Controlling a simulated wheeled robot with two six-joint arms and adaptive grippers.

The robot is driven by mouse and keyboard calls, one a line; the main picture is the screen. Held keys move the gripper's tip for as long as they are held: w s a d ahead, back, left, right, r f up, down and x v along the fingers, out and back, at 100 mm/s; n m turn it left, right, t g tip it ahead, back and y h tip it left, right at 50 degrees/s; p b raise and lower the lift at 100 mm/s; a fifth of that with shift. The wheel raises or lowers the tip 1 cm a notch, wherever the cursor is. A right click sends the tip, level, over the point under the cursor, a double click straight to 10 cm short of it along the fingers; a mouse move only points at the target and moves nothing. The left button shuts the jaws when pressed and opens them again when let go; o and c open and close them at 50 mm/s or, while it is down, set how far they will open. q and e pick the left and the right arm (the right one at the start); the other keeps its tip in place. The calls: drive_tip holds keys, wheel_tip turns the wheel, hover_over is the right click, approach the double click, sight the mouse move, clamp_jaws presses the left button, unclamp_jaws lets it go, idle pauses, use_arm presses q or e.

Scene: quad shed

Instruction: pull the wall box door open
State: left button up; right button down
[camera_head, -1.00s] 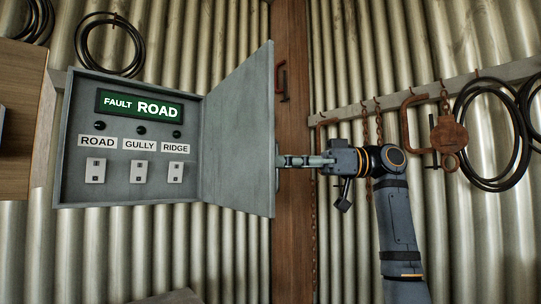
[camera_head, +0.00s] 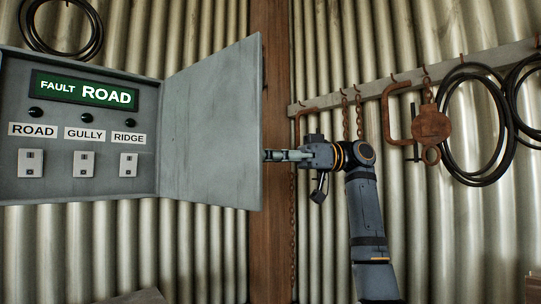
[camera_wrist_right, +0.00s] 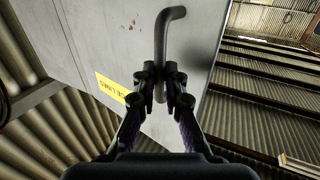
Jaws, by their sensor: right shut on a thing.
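The grey wall box (camera_head: 100,185) is on the left of the head view, with a lit green sign reading FAULT ROAD (camera_head: 84,90) and switches labelled ROAD, GULLY and RIDGE. Its door (camera_head: 212,125) stands open, hinged at the box's right side and swung out. My right gripper (camera_head: 268,156) is at the door's free edge. In the right wrist view the right gripper (camera_wrist_right: 160,88) is shut on the dark bar handle (camera_wrist_right: 163,45) on the door's outer face (camera_wrist_right: 90,50), beside a yellow label. My left gripper is not in view.
A wooden post (camera_head: 270,240) stands behind the door's edge. To the right, a rail (camera_head: 465,62) holds chains, a rusty clamp (camera_head: 391,112), a rusty pulley (camera_head: 431,125) and black cable coils (camera_head: 484,175). Another coil (camera_head: 62,50) hangs above the box.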

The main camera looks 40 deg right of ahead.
drive_tip(key=c, duration=1.8)
unclamp_jaws()
drive_tip(key=shift+w, duration=0.1)
drive_tip(key=shift+o, duration=1)
drive_tip(key=shift+w+a, duration=0.2)
drive_tip(key=shift+w, duration=0.05)
drive_tip(key=shift+o, duration=1)
drive_tip(key=shift+w+a+f, duration=0.15)
drive_tip(key=shift+w+a, duration=0.2)
drive_tip(key=shift+w, duration=0.2)
drive_tip(key=v, duration=1.2)
drive_tip(key=shift+s, duration=0.15)
drive_tip(key=shift+d, duration=0.15)
